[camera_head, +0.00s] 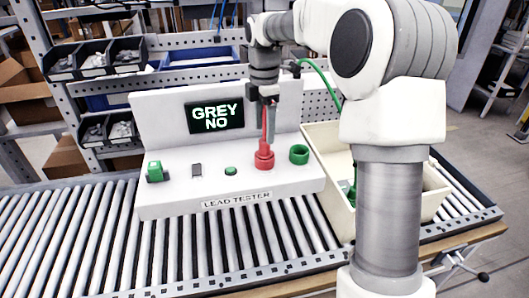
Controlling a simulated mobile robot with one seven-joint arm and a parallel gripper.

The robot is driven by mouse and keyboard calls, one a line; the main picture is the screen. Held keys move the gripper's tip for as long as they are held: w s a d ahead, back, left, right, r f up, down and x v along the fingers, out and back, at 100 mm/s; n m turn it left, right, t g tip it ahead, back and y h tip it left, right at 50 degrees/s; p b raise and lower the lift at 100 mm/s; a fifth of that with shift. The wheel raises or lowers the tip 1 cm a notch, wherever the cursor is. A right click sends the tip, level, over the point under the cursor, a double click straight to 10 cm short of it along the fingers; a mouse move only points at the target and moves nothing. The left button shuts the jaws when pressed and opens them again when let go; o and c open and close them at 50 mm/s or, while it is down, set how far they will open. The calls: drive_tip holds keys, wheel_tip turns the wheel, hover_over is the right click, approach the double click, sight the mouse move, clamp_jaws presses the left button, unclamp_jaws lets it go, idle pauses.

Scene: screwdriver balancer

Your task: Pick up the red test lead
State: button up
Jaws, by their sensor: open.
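The lead tester (180,187) is a white console on the roller conveyor, with a dark screen (215,117) reading "GREY NO" in green. A red piece (264,156), with a ring-like base and a thin upright part, stands on its top face; I take it as the red test lead or its socket. My gripper (268,110) hangs pointing down right over it, with the fingers around or just in front of the thin red part. The jaws are open; whether they touch the red part I cannot tell.
A green ring socket (299,154), a green button (231,171), a dark switch (196,170) and a green block (155,171) sit on the console. A cream bin (435,187) with green items stands at right, partly behind my arm. Shelving with bins stands behind.

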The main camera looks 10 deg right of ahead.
sight(264, 140)
drive_tip(key=shift+w+f, duration=0.1)
drive_tip(key=shift+f, duration=2.65)
clamp_jaws()
